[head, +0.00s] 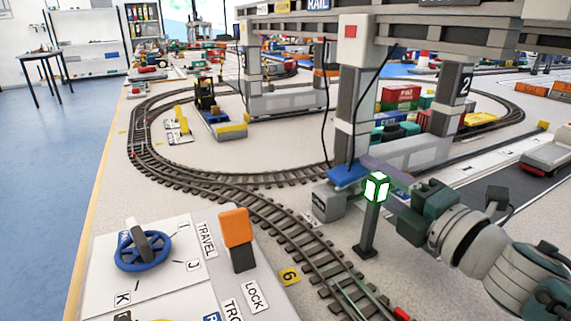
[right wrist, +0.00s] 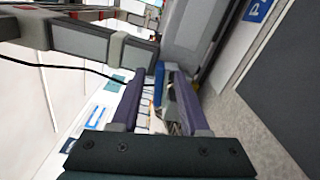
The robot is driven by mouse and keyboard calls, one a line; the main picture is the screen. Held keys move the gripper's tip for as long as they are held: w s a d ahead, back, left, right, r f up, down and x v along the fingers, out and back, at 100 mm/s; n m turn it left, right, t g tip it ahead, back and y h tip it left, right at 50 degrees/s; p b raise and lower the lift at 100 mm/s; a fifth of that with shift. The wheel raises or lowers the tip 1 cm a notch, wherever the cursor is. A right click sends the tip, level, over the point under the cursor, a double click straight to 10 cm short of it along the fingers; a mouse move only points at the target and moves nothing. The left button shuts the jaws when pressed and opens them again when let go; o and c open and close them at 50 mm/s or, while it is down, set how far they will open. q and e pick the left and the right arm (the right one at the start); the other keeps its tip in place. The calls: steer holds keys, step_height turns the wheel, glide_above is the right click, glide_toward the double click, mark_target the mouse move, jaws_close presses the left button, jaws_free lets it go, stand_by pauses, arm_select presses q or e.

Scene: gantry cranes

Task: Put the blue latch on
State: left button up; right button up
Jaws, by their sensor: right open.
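The blue latch (head: 347,175) is at the foot of the near grey crane leg, above a grey block (head: 328,201). My right gripper (head: 366,164) reaches in from the right, its purple fingertips right beside the latch. In the right wrist view my open gripper (right wrist: 156,76) has a finger on each side of a narrow blue piece (right wrist: 159,74), apparently the latch, near the tips. I cannot tell whether the fingers touch it. A lit green-and-white lamp post (head: 376,188) partly hides the fingers in the head view. My left gripper is not in view.
The lamp post stands very close to my right gripper. Black cables (head: 328,110) hang by the crane leg. Model track (head: 290,225) curves past below. A panel at the lower left carries a blue handwheel (head: 143,252) and an orange-topped lever (head: 237,228) near the LOCK label.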

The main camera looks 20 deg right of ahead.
steer(key=shift+w, duration=0.45)
steer(key=shift+c, duration=0.2)
jaws_close()
